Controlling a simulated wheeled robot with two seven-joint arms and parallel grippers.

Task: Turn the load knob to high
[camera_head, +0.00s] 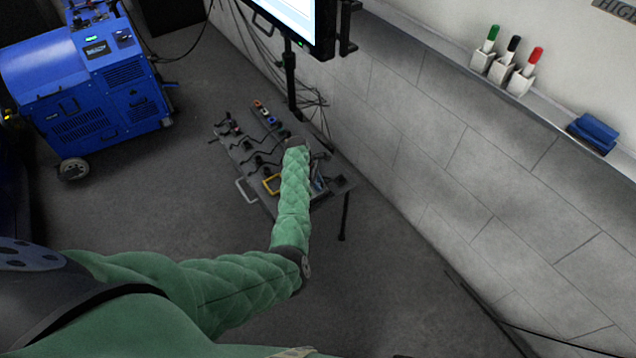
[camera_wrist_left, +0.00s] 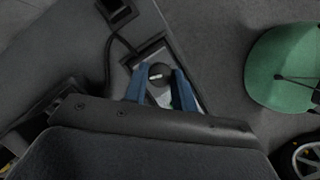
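The load knob (camera_wrist_left: 159,73) is a round black knob with a short white mark, set on a small grey plate (camera_wrist_left: 152,52) in the left wrist view. The mark lies roughly level in that picture. My left gripper (camera_wrist_left: 160,88) has its two blue fingers apart, one on each side of the knob, with narrow gaps showing. I cannot tell whether the fingertips reach down around it. In the head view my left gripper (camera_head: 318,185) is low over the right end of the control table (camera_head: 268,200); my arm hides part of it. My right gripper is not in view.
A blue machine (camera_head: 85,85) is at the left. Markers (camera_head: 512,65) and a blue block (camera_head: 593,133) rest on the wall ledge.

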